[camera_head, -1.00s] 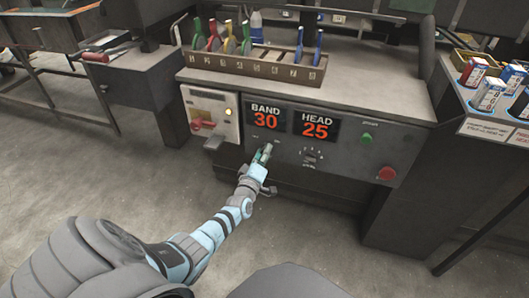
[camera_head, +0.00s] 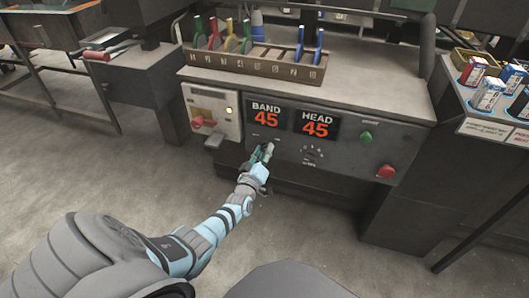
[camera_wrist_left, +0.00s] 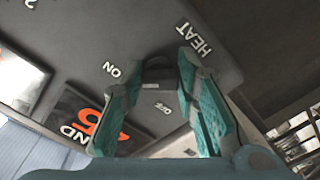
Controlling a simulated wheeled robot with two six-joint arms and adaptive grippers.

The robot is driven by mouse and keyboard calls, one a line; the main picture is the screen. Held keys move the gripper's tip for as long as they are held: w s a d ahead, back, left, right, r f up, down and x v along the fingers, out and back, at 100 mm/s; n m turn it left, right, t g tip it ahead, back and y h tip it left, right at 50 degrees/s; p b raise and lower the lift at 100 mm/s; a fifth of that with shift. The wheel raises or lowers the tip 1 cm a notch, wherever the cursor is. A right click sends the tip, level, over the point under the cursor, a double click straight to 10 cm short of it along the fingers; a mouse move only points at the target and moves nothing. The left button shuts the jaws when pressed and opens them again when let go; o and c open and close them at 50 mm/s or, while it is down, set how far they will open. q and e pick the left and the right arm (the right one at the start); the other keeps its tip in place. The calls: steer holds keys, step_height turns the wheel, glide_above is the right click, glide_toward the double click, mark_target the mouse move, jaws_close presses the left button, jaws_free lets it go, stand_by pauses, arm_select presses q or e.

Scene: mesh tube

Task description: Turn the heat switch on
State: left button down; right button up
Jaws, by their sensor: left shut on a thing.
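The heat switch (camera_wrist_left: 158,72) is a small dark knob on the dark front panel, with ON, OFF and HEAT labels around it in the left wrist view. My left gripper (camera_wrist_left: 160,78) has its teal fingers on both sides of the knob, shut on it. In the head view, my left gripper (camera_head: 266,150) is at the panel below the BAND display (camera_head: 266,114), and it hides the switch there. My right gripper is not in view.
A green button (camera_head: 365,137) and a red button (camera_head: 386,171) are at the panel's right. A pale box with a red switch (camera_head: 203,122) is at its left. A rack of coloured handles (camera_head: 255,67) stands on the machine top. The floor in front is clear.

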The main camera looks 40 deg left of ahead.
arm_select(q)
steer(key=c, duration=1.7)
jaws_free()
steer(key=shift+f, duration=0.1)
steer(key=o, duration=0.5)
steer(key=shift+c, duration=0.2)
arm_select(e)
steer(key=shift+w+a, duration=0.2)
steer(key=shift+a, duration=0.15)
arm_select(q)
steer(key=v, duration=1.2)
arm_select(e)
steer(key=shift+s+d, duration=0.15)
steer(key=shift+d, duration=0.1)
